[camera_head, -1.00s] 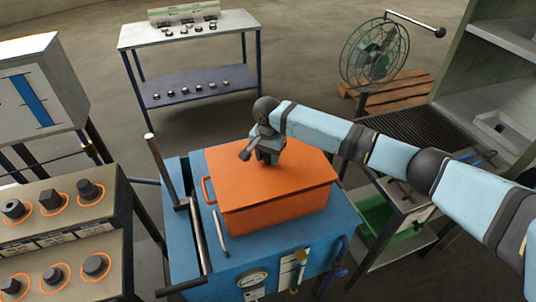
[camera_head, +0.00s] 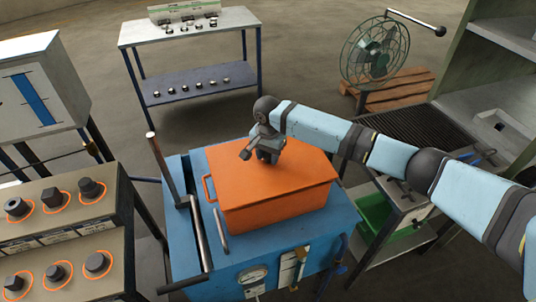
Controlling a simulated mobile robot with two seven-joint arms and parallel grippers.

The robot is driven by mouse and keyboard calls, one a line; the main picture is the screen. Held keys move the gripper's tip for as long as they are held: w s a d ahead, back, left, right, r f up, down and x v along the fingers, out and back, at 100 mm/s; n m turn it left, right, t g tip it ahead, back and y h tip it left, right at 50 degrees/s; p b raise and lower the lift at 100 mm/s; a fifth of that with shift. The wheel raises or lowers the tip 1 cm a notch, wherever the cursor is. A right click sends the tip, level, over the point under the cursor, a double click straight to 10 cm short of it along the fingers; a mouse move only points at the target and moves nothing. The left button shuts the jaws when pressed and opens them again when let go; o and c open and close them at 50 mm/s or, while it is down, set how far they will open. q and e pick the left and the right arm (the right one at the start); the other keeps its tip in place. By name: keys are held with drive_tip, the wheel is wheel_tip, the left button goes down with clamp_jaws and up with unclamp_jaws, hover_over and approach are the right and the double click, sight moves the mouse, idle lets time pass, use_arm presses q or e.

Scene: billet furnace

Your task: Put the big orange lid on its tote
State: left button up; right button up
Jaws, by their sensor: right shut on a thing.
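The orange tote (camera_head: 278,216) stands on top of a blue cart with a gauge (camera_head: 185,238) in the middle of the view. The big orange lid (camera_head: 265,187) lies flat over the tote's top, and its edges look in line with the tote's walls. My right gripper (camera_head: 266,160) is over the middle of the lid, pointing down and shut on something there. The part it grips is hidden by the gripper itself, likely on the lid's top. My left gripper does not show.
A control panel with several knobs (camera_head: 60,225) stands at the left. A grey two-level table (camera_head: 190,83) with small parts is at the back. A green fan (camera_head: 375,53) stands on a wooden pallet (camera_head: 400,88). A green bin (camera_head: 380,215) sits low on the right.

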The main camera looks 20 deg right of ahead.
drive_tip(key=shift+f, duration=0.7)
idle(0.6)
drive_tip(key=o, duration=1.1)
drive_tip(key=shift+o, duration=0.2)
wheel_tip(320, 180, up, 14)
drive_tip(key=b, duration=0.1)
drive_tip(key=shift+f, duration=0.1)
